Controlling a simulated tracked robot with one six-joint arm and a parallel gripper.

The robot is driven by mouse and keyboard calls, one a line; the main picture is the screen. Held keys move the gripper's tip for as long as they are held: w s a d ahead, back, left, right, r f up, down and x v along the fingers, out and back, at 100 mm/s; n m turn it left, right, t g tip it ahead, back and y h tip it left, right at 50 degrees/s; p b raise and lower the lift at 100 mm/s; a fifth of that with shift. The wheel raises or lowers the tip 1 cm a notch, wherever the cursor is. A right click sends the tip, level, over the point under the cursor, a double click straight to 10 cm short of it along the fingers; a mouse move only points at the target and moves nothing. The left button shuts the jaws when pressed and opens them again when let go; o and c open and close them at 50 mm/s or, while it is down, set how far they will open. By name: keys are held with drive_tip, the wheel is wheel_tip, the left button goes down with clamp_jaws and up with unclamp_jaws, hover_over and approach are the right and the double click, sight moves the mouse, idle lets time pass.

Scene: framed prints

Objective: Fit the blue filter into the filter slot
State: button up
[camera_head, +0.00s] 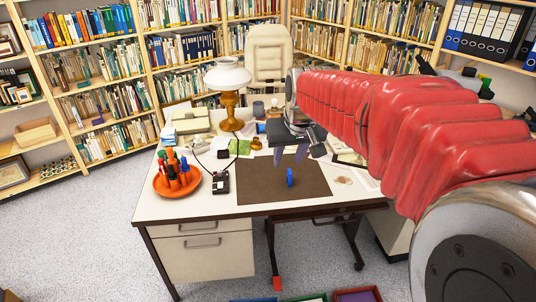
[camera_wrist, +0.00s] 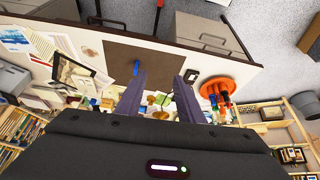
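A small blue piece (camera_head: 290,177), which looks like the blue filter, stands on the dark brown mat (camera_head: 255,188) on the desk. It also shows in the wrist view (camera_wrist: 136,68), just beyond the left fingertip. My gripper (camera_head: 289,156) is over the back part of the mat, behind the blue piece in the head view. In the wrist view my gripper (camera_wrist: 159,78) has its two fingers wide apart with nothing between them. I cannot make out which thing holds the filter slot.
An orange tray (camera_head: 161,188) with several upright items stands at the desk's left. A black device (camera_head: 220,183) lies between tray and mat. A lamp (camera_head: 230,88), papers and small objects crowd the desk's back. The mat around the blue piece is clear.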

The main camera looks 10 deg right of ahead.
drive_tip(key=w+d+f, duration=0.5)
drive_tip(key=w+f, duration=0.3)
drive_tip(key=w, duration=0.4)
drive_tip(key=w+d+f, duration=0.6)
drive_tip(key=w+f, duration=0.3)
drive_tip(key=w, duration=0.3)
drive_tip(key=shift+d+f+m+g, duration=0.2)
drive_tip(key=shift+f+m+g, duration=0.1)
drive_tip(key=shift+m, duration=0.1)
hover_over(290, 171)
drive_tip(key=s, duration=0.3)
wheel_tip(290, 171, down, 8)
drive_tip(key=shift+w, duration=0.15)
drive_tip(key=shift+a, duration=0.1)
drive_tip(key=shift+x, duration=2.5)
drive_tip(key=shift+c, duration=0.3)
